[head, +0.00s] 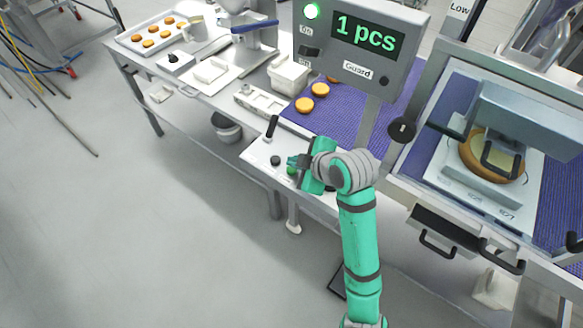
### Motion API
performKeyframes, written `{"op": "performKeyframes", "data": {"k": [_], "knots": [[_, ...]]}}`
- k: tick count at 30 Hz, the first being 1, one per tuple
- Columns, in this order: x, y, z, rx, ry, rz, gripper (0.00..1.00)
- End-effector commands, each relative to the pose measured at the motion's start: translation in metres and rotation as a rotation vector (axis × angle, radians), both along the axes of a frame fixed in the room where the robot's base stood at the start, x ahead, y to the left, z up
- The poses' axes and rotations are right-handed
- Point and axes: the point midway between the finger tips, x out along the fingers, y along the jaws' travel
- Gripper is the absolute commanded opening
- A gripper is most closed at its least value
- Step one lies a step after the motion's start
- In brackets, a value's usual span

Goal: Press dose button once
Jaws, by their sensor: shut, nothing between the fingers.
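A white control panel (258,151) sits at the near edge of the line, below the conveyor. It carries a black lever (271,127), a dark round knob (275,160) and a small green button (291,171) partly covered by my gripper. My gripper (292,161) is shut and empty, low over the panel beside the green button. I cannot tell whether it touches the button.
Several round buns (319,90) lie on the purple conveyor (338,114). A guarded press (530,120) over a large bun (478,158) stands at right. A tray of buns (151,36) is at far left.

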Motion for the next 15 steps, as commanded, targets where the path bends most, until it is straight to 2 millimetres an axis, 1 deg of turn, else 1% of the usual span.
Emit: {"op": "performKeyframes", "data": {"k": [7, 15], "knots": [[0.000, 0.000, 0.003, -0.001, -0.001, 0.000, 0.00], [0.000, 0.000, 0.025, -0.002, -0.002, 0.002, 0.00]]}}
